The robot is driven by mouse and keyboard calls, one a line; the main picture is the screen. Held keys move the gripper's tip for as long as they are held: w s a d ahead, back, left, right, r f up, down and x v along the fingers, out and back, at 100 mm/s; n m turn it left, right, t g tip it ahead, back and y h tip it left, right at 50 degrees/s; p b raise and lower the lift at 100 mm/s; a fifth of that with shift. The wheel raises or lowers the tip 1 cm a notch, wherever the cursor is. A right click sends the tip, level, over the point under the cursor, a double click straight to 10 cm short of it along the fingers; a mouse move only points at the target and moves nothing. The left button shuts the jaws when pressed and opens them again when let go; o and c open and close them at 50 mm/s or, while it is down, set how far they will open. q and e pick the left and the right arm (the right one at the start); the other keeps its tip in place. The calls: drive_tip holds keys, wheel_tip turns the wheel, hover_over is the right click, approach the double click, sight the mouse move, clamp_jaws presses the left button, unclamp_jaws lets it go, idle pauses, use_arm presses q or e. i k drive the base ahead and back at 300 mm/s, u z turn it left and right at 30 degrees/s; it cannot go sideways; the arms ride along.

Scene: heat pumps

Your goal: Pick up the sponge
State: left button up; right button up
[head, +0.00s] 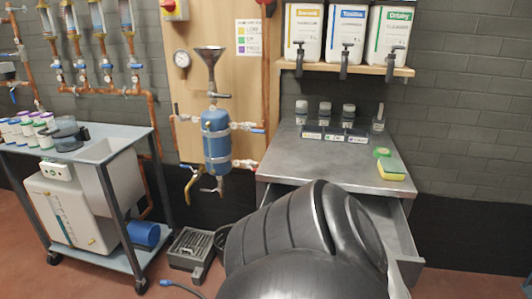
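The sponge (391,174), with a green upper layer and a yellow lower layer, lies on the grey metal countertop (335,172) near its right edge. A round green item (382,153) lies just behind it. Nothing is gripping the sponge. A large black part of my own arm fills the lower middle of the head view, in front of the counter. Neither of my grippers can be made out, so their positions relative to the sponge are not shown.
An open drawer (404,240) juts out below the countertop, partly hidden by my arm. Small bottles (325,112) and labelled holders stand at the counter's back. A shelf (350,69) with white canisters hangs above. A cart (95,150) stands left. The countertop's middle is clear.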

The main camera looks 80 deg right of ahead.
sight(390, 168)
drive_tip(key=k, duration=1.1)
drive_tip(key=z, duration=0.4)
